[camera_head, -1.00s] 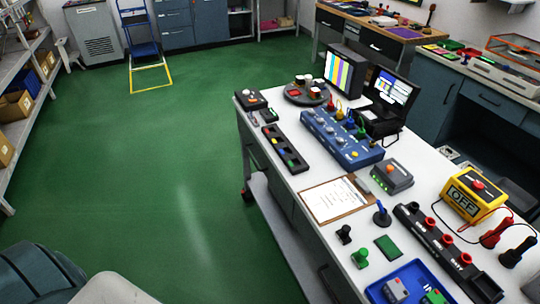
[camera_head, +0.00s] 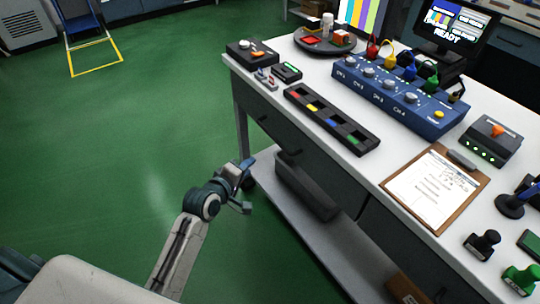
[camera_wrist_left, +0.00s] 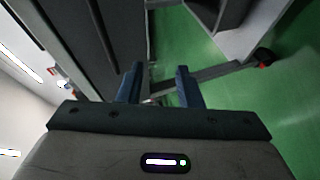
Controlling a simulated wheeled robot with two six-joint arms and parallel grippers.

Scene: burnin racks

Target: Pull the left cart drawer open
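The white-topped cart (camera_head: 370,166) stands on the right in the head view, with grey drawer fronts below its top. The left drawer front (camera_head: 268,130) looks flush with the cart, with dark handle parts on it. My left gripper (camera_head: 244,186) is low in front of the cart's side, below and apart from the drawer front. In the left wrist view its two blue fingers (camera_wrist_left: 159,88) are apart with nothing between them. A grey panel of the cart (camera_wrist_left: 85,45) fills the upper left there. My right gripper is not in view.
A lower shelf (camera_head: 300,222) with a dark box (camera_head: 305,188) lies under the drawers. The cart top holds a blue test box (camera_head: 390,95), a black tray (camera_head: 331,120) and a clipboard (camera_head: 432,190). Green floor (camera_head: 110,160) is free to the left.

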